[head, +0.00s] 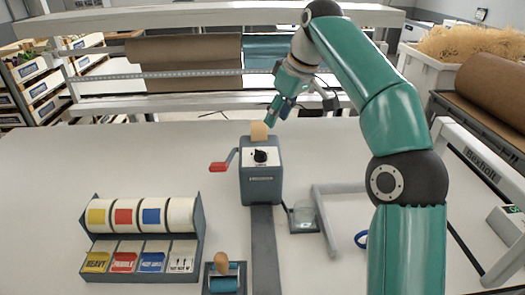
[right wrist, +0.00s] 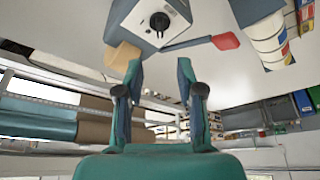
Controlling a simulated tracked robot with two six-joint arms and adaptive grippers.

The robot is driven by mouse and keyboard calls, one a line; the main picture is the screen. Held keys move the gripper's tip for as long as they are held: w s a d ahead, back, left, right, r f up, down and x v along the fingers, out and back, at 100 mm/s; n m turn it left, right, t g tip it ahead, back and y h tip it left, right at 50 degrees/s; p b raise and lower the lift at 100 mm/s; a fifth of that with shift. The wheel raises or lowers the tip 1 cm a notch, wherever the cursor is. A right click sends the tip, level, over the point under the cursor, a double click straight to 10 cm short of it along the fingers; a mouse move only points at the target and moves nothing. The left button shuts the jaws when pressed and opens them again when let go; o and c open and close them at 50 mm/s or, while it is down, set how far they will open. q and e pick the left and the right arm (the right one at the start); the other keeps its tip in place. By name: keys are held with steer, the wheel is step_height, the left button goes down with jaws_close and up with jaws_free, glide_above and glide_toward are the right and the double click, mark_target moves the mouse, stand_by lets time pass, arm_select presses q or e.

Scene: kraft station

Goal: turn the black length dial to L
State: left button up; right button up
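The black length dial (head: 260,156) is a round knob on the white top panel of a grey machine (head: 261,188) at the middle of the table. The dial (right wrist: 160,21) also shows in the right wrist view, near the top edge. The letters around it are too small to read. My right gripper (head: 279,112) is above and behind the machine, apart from the dial. In the right wrist view its two fingers (right wrist: 158,66) are spread with nothing between them. My left gripper is out of view.
A red crank handle (head: 218,167) sticks out left of the machine. A tan block (head: 259,131) stands at its back edge. A label roll rack (head: 143,245) is at the front left.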

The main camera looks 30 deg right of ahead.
mark_target(261, 151)
steer(key=b+x, duration=0.2)
steer(key=x, duration=1.1)
jaws_close()
